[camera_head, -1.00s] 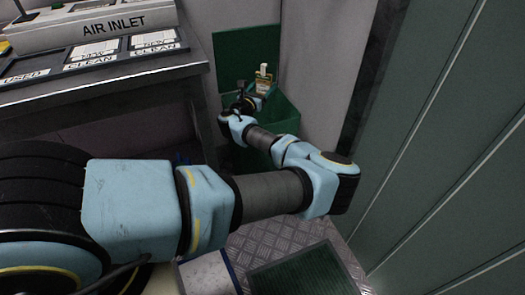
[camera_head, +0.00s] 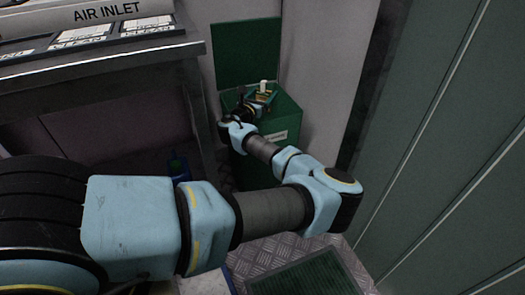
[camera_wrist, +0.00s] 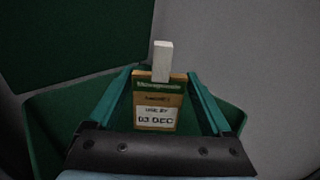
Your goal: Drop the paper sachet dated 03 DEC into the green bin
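The paper sachet (camera_wrist: 155,110) is tan with a green band and a white label reading 03 DEC. A pale block (camera_wrist: 162,60) stands up at its top end. My gripper (camera_wrist: 160,78) has its two teal fingers on either side of the sachet's brown top strip, which spans between the fingertips. In the head view the sachet (camera_head: 263,91) and my gripper (camera_head: 262,97) are over the mouth of the green bin (camera_head: 287,112). The bin's lid (camera_head: 247,50) stands open behind. Part of the bin's opening is hidden by my arm.
A bench (camera_head: 100,65) with an AIR INLET unit (camera_head: 105,12) and labelled panels stands left of the bin. A pale wall is close behind the bin, and a green panelled wall (camera_head: 440,150) is at right. A green mat (camera_head: 305,275) lies on the metal floor.

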